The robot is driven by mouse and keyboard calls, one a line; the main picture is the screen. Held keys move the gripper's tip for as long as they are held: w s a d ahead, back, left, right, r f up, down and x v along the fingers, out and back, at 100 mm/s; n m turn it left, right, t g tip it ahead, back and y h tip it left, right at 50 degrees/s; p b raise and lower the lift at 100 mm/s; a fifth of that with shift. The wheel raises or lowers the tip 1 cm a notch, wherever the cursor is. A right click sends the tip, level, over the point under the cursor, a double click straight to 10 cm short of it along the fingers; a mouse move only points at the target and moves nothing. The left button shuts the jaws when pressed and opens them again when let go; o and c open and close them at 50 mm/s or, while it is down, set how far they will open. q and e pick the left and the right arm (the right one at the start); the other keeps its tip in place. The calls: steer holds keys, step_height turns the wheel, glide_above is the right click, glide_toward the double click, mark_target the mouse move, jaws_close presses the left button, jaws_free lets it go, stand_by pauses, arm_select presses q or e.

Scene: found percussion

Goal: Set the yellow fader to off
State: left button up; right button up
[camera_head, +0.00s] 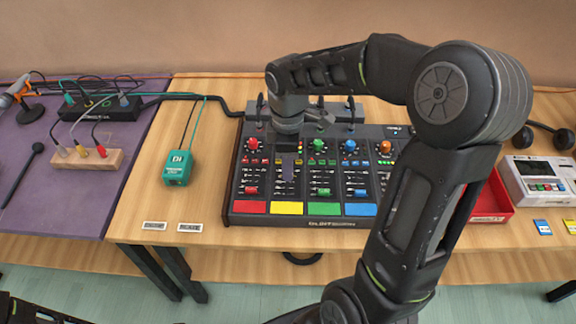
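The mixer (310,222) lies on the wooden table, with red, yellow, green and blue channels. The yellow channel is marked by a yellow pad (287,208) at its front edge. My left gripper is not in view.
A teal DI box (177,168) stands left of the mixer. A wooden jack block (87,158) lies on the purple cloth. A red tray (493,203) and a white device (540,182) are at the right. My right arm hides the mixer's right side.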

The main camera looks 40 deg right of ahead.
steer(key=shift+f, duration=0.75)
jaws_close()
stand_by(0.9)
